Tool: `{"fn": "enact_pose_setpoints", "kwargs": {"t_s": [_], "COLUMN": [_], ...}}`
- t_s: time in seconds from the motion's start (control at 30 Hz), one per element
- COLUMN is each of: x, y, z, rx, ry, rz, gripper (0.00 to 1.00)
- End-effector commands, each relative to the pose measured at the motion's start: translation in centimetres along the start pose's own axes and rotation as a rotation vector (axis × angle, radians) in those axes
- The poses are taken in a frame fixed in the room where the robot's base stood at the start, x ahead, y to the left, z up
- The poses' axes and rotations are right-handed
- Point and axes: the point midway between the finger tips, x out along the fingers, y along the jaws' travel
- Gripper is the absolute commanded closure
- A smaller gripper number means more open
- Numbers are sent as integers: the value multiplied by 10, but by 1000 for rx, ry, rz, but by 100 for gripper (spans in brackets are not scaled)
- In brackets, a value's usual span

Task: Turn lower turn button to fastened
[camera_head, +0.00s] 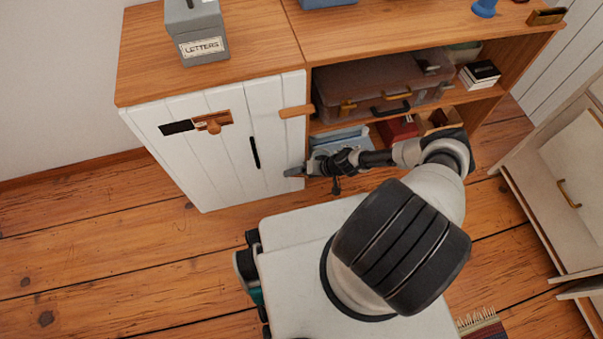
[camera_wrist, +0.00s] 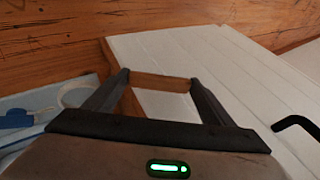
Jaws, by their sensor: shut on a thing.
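The white plank door (camera_head: 190,165) of the wooden cabinet stands closed. The upper turn button (camera_head: 296,111), a small wooden bar, lies crosswise over the door's right edge. My gripper (camera_head: 294,172) is lower down at that same edge. In the wrist view, my gripper (camera_wrist: 160,80) is shut on the lower turn button (camera_wrist: 160,83), a wooden bar spanning between the two fingertips. The white door (camera_wrist: 215,70) lies behind and to the right of it. In the head view the lower button is hidden by my gripper, and its exact angle cannot be told.
A black door handle (camera_head: 254,152) is left of my gripper; it also shows in the wrist view (camera_wrist: 293,124). Open shelves at right hold a suitcase (camera_head: 375,88) and a red box (camera_head: 397,129). A wooden latch piece (camera_head: 212,121) is on the door. Floor (camera_head: 100,240) at left is clear.

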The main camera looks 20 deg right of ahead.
Motion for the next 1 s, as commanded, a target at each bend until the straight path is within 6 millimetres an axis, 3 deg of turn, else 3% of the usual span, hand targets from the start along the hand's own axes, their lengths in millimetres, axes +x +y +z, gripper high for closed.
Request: {"fn": "enact_pose_setpoints", "kwargs": {"t_s": [0.27, 1.0], "x": [-2, 2], "y": [-4, -11], "z": [-1, -1], "rx": [-25, -199], "ry": [-3, 2], "rz": [50, 455], "gripper": [46, 46]}}
